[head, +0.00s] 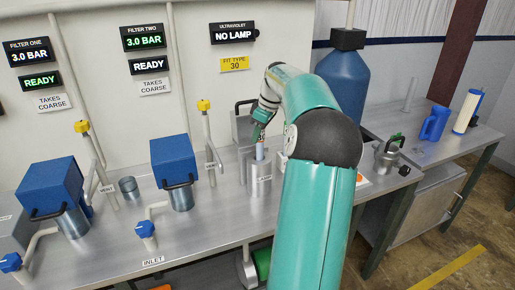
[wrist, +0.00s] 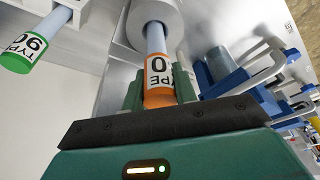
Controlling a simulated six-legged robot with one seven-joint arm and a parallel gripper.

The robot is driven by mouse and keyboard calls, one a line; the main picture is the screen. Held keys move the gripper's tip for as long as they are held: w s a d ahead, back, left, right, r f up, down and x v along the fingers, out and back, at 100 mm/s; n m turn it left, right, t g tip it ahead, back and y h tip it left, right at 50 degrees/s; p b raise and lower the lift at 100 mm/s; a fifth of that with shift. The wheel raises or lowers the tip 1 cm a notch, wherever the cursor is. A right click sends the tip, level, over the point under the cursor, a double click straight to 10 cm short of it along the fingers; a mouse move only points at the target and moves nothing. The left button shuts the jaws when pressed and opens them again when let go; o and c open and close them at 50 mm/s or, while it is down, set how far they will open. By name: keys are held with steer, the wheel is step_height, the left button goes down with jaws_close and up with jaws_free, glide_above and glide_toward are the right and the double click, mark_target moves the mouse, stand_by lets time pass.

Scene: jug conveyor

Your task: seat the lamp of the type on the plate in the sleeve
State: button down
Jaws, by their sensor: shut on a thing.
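The yellow plate (head: 235,64) reads "FIT TYPE 30" under the ultraviolet panel (head: 233,33), which shows "NO LAMP". My gripper (wrist: 158,92) is shut on a lamp (wrist: 158,72) with an orange cap. Its label reads "TYPE" and a 0; the first digit is hidden. The lamp's pale tube (head: 260,151) points down at the metal sleeve (head: 259,184) in the head view. In the wrist view the tube end meets the sleeve's mouth (wrist: 153,20); I cannot tell how deep it sits.
Two blue-topped filter housings (head: 52,187) (head: 175,165) stand left on the metal bench (head: 135,225). A yellow-handled valve pipe (head: 206,135) stands close left of the sleeve. A large blue tank (head: 343,82) is behind my arm.

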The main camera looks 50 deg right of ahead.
mark_target(258, 147)
steer(key=shift+w+f, duration=0.1)
steer(key=shift+f, duration=2.85)
steer(key=c, duration=1.1)
jaws_free()
